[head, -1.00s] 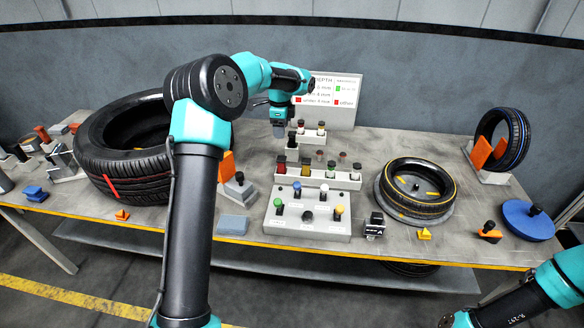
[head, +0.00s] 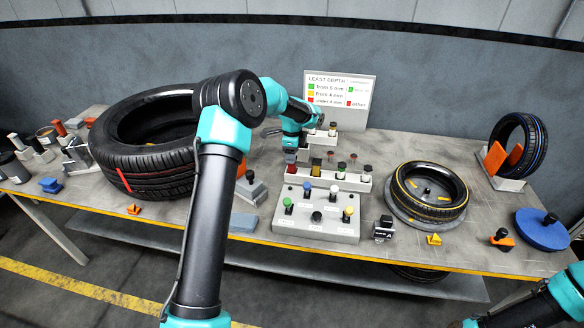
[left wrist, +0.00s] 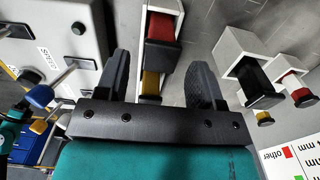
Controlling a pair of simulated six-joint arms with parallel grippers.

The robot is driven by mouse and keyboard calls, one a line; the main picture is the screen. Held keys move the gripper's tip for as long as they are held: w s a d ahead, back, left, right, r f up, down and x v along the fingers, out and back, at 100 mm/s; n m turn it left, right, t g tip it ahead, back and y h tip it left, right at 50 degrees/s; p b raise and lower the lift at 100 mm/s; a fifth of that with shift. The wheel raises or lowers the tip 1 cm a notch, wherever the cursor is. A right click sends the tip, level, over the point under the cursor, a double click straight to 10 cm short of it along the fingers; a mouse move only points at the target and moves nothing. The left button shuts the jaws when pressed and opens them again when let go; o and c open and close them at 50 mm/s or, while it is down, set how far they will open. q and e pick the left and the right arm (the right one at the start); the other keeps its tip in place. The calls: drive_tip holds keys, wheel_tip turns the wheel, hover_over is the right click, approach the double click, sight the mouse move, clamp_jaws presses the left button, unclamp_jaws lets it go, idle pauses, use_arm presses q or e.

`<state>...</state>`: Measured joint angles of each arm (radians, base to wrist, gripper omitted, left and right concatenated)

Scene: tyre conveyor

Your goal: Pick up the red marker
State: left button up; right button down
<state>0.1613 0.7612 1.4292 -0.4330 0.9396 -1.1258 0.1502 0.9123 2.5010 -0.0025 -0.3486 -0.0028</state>
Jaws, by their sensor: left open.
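The red marker (left wrist: 164,27) has a dark cap and sits in a white holder in the left wrist view, ahead of my fingers. My left gripper (head: 291,155) is over the left end of the white marker rack (head: 350,184). In the left wrist view its two fingers (left wrist: 160,78) are spread and empty, with a yellow marker (left wrist: 150,82) showing between them. In the head view the yellow marker (head: 316,168), green marker (head: 341,171) and black marker (head: 367,174) stand to the right. My right gripper is out of view.
A grey panel (head: 300,229) with coloured knobs lies in front of the rack. A sign (head: 358,95) stands behind. A rear holder (left wrist: 240,45) is close beside my right-hand finger in the wrist view.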

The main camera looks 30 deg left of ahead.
sight(292, 168)
use_arm(q)
drive_tip(key=shift+f, duration=0.45)
drive_tip(key=shift+w+d+f, duration=0.1)
drive_tip(key=shift+f, duration=2.5)
drive_tip(key=c, duration=0.9)
